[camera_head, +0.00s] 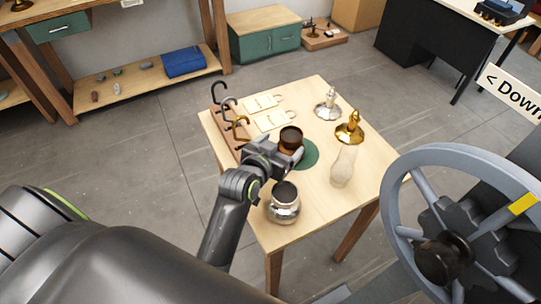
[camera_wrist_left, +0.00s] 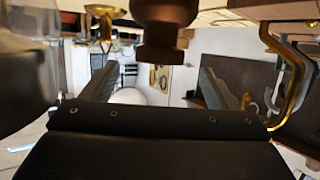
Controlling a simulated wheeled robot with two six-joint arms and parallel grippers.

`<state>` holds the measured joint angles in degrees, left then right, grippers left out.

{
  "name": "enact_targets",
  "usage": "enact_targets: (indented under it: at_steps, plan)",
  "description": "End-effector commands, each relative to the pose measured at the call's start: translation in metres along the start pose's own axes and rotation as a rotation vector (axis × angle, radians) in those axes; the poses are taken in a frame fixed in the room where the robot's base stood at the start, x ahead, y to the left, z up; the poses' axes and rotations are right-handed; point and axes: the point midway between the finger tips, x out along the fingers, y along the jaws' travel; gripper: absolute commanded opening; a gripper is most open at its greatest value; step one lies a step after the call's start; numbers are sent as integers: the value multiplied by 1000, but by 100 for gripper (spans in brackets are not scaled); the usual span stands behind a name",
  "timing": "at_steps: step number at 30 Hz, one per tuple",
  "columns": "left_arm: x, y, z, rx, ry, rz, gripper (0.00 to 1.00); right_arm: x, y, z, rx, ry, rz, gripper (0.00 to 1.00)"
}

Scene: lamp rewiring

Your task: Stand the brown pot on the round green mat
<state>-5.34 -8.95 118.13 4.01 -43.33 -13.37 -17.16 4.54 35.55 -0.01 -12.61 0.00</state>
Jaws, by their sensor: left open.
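The brown pot (camera_head: 290,138) stands upright on the table, at the far left part of the round green mat (camera_head: 311,153). My gripper and the pot hide part of the mat, so I cannot tell whether the pot's base is wholly on it. My left gripper (camera_head: 287,152) is at the pot's near side, with its jaws open. In the left wrist view, which looks upside down, the pot (camera_wrist_left: 165,18) shows at the top middle, beyond and between the spread fingers (camera_wrist_left: 157,78). My right gripper is not in view.
A silver jar (camera_head: 283,208) stands near my left wrist. A clear glass vessel (camera_head: 343,167), a brass lamp part (camera_head: 350,131) and a silver one (camera_head: 328,108) stand to the right. A hook rack (camera_head: 223,128) lines the left edge. A grey handwheel (camera_head: 393,219) stands at right.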

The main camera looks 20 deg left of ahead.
Motion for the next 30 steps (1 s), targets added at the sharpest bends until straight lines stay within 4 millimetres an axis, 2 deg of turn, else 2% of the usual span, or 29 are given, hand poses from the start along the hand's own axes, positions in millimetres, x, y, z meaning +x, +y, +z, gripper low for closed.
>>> enact_targets:
  at_steps: [6,12,30]
  plan:
    - [-37,0,1,-3,0,-1,81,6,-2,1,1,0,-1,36]
    - [-56,0,0,-2,0,1,81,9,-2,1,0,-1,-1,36]
    - [-60,0,0,-1,0,1,81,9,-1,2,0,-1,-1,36]
